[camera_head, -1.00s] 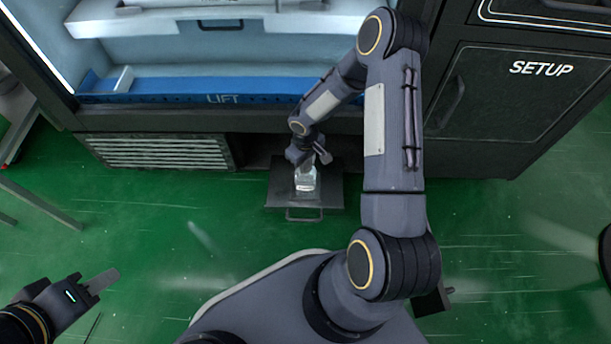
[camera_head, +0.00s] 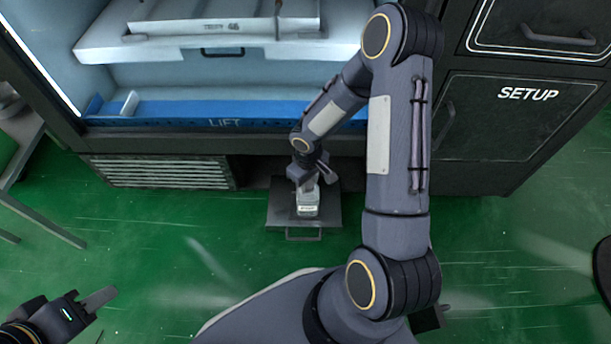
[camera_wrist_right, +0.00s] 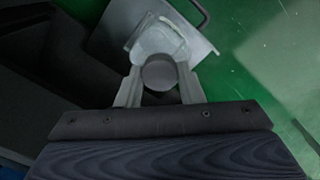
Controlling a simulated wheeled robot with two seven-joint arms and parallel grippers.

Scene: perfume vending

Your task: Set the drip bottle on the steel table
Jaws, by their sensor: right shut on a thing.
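The drip bottle (camera_head: 308,204) is a small clear bottle with a pale label, over the dark pull-out tray (camera_head: 276,214) at the foot of the vending machine. My right gripper (camera_head: 308,178) reaches down to it from above and is shut on its top. In the right wrist view the two fingers (camera_wrist_right: 160,88) sit either side of a round dark cap, with the clear bottle body (camera_wrist_right: 160,42) beyond. I cannot tell whether the bottle touches the tray. My left gripper (camera_head: 100,300) is at the lower left, away from everything; its jaw gap does not show clearly.
A grey metal table (camera_head: 22,140) shows in part at the left edge. The vending machine's blue LIFT shelf (camera_head: 170,119) is above the tray, and a black SETUP cabinet (camera_head: 520,120) stands at right. Green floor (camera_head: 150,235) is open between the table and the tray.

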